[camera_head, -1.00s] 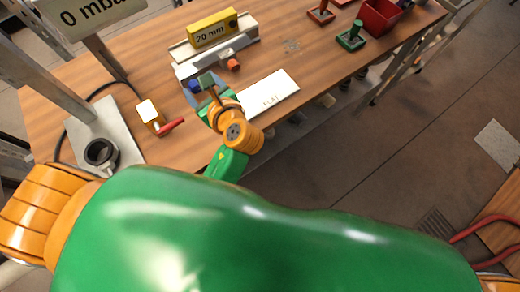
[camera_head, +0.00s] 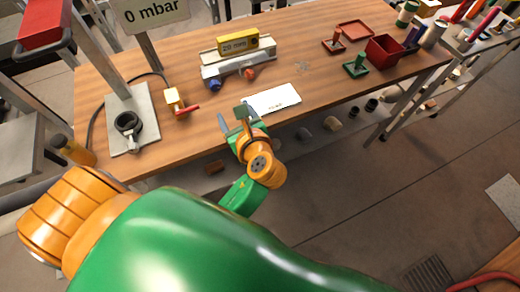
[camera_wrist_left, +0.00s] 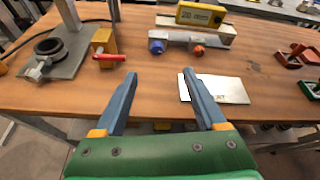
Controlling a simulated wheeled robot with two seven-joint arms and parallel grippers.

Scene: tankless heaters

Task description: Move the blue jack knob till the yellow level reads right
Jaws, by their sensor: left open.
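The blue jack knob (camera_head: 215,85) sits at the left front of a grey levelling fixture (camera_head: 229,66) on the wooden table; the knob also shows in the left wrist view (camera_wrist_left: 157,46). An orange-red knob (camera_head: 250,73) is at the fixture's right front. The yellow level (camera_head: 238,44) rests on top and shows "20 mm". My left gripper (camera_head: 236,116) is over the table's front edge, short of the blue knob and apart from it. In the left wrist view its two fingers (camera_wrist_left: 160,82) are spread with nothing between them. My right gripper is not in view.
A white card (camera_head: 272,98) lies just beyond my left gripper. A yellow valve with a red handle (camera_head: 178,103) stands to the left, beside a metal plate with a black ring (camera_head: 128,123). Red and green trays and stamps (camera_head: 385,49) stand at the right.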

